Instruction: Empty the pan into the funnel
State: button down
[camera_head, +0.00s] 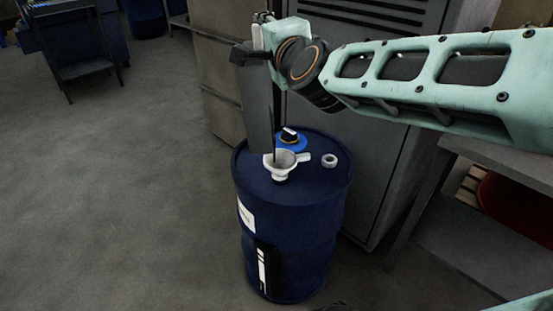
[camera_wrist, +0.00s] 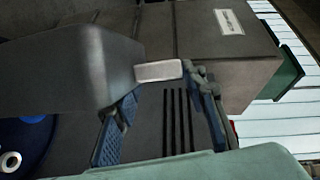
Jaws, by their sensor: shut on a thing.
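The dark grey pan (camera_head: 257,112) hangs steeply on end above the funnel, and its lower end reaches the funnel's mouth in the picture. Whether they touch, I cannot tell. The white funnel (camera_head: 283,164) stands on top of a blue drum (camera_head: 290,225), with its side tab pointing right. My gripper (camera_head: 258,50) is above the drum, shut on the pan by its upper end. In the wrist view the pan (camera_wrist: 70,65) fills the upper left, and a light grey tab (camera_wrist: 158,71) lies at the blue-padded fingers. The pan's inside and any contents are hidden.
A blue disc with a black and yellow cap (camera_head: 290,138) and a white ring (camera_head: 330,160) lie on the drum top near the funnel. A grey cabinet (camera_head: 365,165) stands close behind. A workbench (camera_head: 500,180) is at right.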

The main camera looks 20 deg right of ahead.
jog(key=shift+d+r, duration=0.1)
dwell(0.3)
jog(key=shift+s+d+m+b, duration=0.4)
jog(key=shift+d+b, duration=0.2)
jog(key=shift+d, duration=0.1)
jog(key=shift+s+d+m, duration=0.3)
jog(key=shift+d, duration=0.45)
jog(key=shift+s+d+m+t, duration=0.3)
jog(key=shift+s+d+m, duration=0.1)
jog(key=shift+d, duration=0.45)
